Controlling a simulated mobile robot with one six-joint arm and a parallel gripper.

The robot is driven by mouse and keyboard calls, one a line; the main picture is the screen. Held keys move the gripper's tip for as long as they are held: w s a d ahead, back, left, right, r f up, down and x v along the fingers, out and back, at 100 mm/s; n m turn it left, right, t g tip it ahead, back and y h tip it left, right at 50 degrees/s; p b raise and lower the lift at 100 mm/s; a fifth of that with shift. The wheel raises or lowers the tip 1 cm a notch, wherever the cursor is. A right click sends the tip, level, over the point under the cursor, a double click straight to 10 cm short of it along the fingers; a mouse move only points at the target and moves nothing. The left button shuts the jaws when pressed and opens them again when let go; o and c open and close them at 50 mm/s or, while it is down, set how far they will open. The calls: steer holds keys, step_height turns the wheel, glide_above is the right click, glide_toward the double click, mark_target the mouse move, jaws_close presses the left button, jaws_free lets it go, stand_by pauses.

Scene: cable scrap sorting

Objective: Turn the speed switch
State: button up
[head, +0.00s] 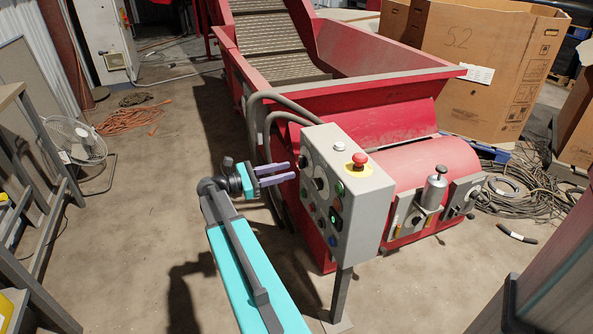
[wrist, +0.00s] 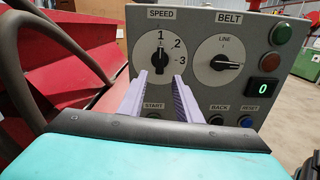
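The speed switch (wrist: 159,61) is a black knob on a white dial marked 1, 2, 3, under the label SPEED. Its pointer appears to stand upward at 1. It also shows in the head view (head: 304,161) on the side of the grey control box (head: 358,205). My gripper (head: 293,170) has two pale purple fingers, spread apart and empty. In the wrist view my gripper (wrist: 157,82) reaches toward the knob from below, one fingertip low on each side of it. Whether the tips touch the knob or panel cannot be told.
The BELT knob (wrist: 220,63) sits right of the speed dial. A display (wrist: 269,89) shows a green 0, with several buttons around. A red emergency button (head: 359,161) tops the box. The red conveyor hopper (head: 330,92) stands behind. Floor to the left is mostly free.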

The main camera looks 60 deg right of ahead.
mark_target(302, 162)
steer(key=shift+b+x, duration=0.3)
steer(key=shift+x, duration=2.05)
jaws_close()
